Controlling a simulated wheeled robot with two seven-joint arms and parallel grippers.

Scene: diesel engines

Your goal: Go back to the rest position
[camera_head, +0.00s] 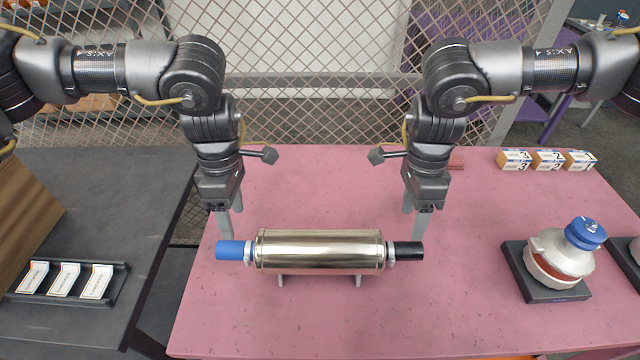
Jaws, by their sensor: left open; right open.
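My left gripper (231,220) is open, with its fingers pointing down just above and behind the blue end of a metal cylinder (320,250). My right gripper (414,222) is open, fingers down, just above and behind the cylinder's black end. The cylinder is shiny, lies level across the pink table (300,325), and rests on small grey supports. Neither gripper clearly holds it; whether the fingertips touch its ends cannot be told. Both arms come in from the top corners and bend downward.
A turbo-like part with a blue cap (585,233) sits on a black base (545,287) at right. Small numbered boxes (548,160) stand at the back right. A dark table (110,190) at left holds a tray of white cards (62,280). A mesh fence (330,100) stands behind.

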